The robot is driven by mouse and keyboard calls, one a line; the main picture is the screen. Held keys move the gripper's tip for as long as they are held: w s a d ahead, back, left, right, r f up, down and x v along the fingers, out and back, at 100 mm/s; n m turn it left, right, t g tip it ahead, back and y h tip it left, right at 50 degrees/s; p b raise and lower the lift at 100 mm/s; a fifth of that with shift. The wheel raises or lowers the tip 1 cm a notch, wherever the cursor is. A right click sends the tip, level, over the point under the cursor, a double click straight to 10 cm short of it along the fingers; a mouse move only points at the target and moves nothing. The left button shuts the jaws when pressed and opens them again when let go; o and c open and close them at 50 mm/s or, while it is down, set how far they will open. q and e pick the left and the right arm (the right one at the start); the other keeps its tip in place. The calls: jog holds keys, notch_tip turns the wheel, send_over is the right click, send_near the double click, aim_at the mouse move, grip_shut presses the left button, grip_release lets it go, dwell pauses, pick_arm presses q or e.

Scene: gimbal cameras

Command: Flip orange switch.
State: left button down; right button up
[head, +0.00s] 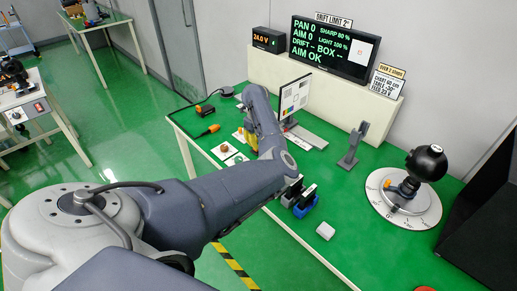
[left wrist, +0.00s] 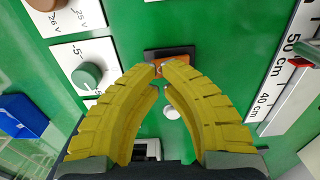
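An orange switch (left wrist: 172,58) in a dark housing shows in the left wrist view, just beyond my fingertips and partly hidden by them. I cannot make out which way it is tipped. In the head view my arm and gripper hide it. My left gripper (left wrist: 159,70) has yellow ribbed fingers with the tips nearly together and nothing visible between them. It seems close to the switch, but I cannot tell whether it touches. In the head view this gripper (head: 246,138) is over the left part of the green table. My right gripper is not in view.
A green knob (left wrist: 88,75) on a white plate sits left of the switch. A ruler strip (left wrist: 283,75) lies to the right. The head view shows a chart panel (head: 294,97), a grey stand (head: 353,147), a black ball camera (head: 427,163) and blue holder (head: 304,207).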

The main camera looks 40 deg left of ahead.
pick_arm(q)
jog(key=shift+f, duration=1.2)
dwell(0.7)
jog(key=shift+r, duration=3.5)
jog(key=shift+a, duration=0.1)
